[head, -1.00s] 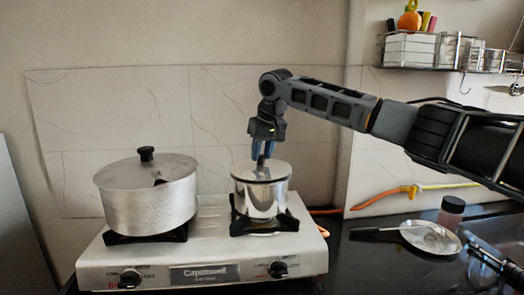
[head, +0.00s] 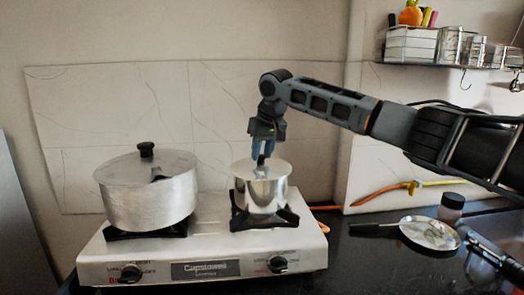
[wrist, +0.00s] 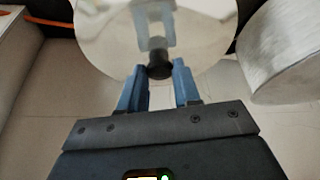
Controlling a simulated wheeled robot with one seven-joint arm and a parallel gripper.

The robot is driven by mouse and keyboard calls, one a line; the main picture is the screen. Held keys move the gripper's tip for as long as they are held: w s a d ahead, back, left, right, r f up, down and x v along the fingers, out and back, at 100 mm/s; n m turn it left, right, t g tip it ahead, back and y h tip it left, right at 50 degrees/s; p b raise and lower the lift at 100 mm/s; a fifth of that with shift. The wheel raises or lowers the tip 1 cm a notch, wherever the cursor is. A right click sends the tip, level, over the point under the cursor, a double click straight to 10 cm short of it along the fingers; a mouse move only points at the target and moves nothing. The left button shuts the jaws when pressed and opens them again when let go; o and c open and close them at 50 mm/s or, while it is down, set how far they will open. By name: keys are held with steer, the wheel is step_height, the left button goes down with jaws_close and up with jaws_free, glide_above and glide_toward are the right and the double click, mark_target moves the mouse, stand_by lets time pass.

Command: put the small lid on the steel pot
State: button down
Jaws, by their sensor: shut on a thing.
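The steel pot (head: 263,197) is the small shiny one on the right burner of the stove. The small lid (head: 277,168) lies level over its mouth, with no clear gap between lid and rim. My gripper (head: 262,158) points down over the lid and is shut on its dark knob. In the wrist view my gripper (wrist: 159,72) has a blue finger on either side of the black knob, and the shiny lid (wrist: 100,40) spreads out beyond it. The pot itself is mostly hidden by the lid there.
A larger lidded pot (head: 150,202) stands close by on the left burner of the stove (head: 205,255). A pan (head: 430,234) with a black handle and a small jar (head: 451,207) lie on the dark counter at right. A loaded shelf (head: 450,67) hangs above.

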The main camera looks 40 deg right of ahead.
steer(key=shift+s+f, duration=0.1)
steer(key=shift+f, duration=0.3)
stand_by(0.5)
steer(key=c, duration=1.1)
jaws_free()
steer(key=o, duration=0.4)
steer(key=shift+r+p, duration=0.15)
steer(key=shift+p, duration=0.15)
steer(key=shift+r, duration=0.1)
steer(key=b+v, duration=0.1)
steer(key=v, duration=0.6)
steer(key=shift+s+r, duration=0.1)
steer(key=shift+r, duration=0.2)
steer(key=shift+s, duration=0.1)
